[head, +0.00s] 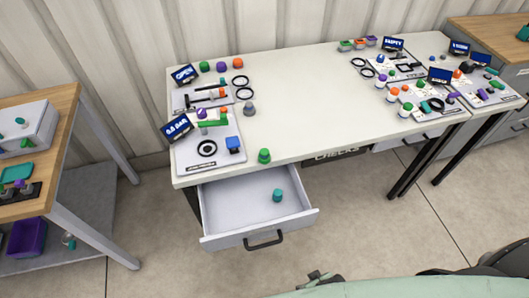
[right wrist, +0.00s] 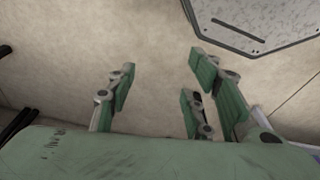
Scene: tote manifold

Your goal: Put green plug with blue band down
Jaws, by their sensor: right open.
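A green plug (head: 264,155) stands upright on the white table (head: 300,110), near its front edge. A teal-green plug (head: 277,195) stands in the open drawer (head: 235,212) below it. Another green plug (head: 221,67) stands at the back left of the table beside a purple one and an orange one. A blue band cannot be made out on any of them. My right gripper (right wrist: 163,80) is open and empty in the right wrist view, with bare floor behind its fingers. My left gripper is in neither view.
Two panels with blue displays (head: 177,129) (head: 184,74) and fittings sit on the table's left end. More panels and plugs fill its right end. The middle of the table is clear. A wooden-topped cart (head: 62,98) stands at left.

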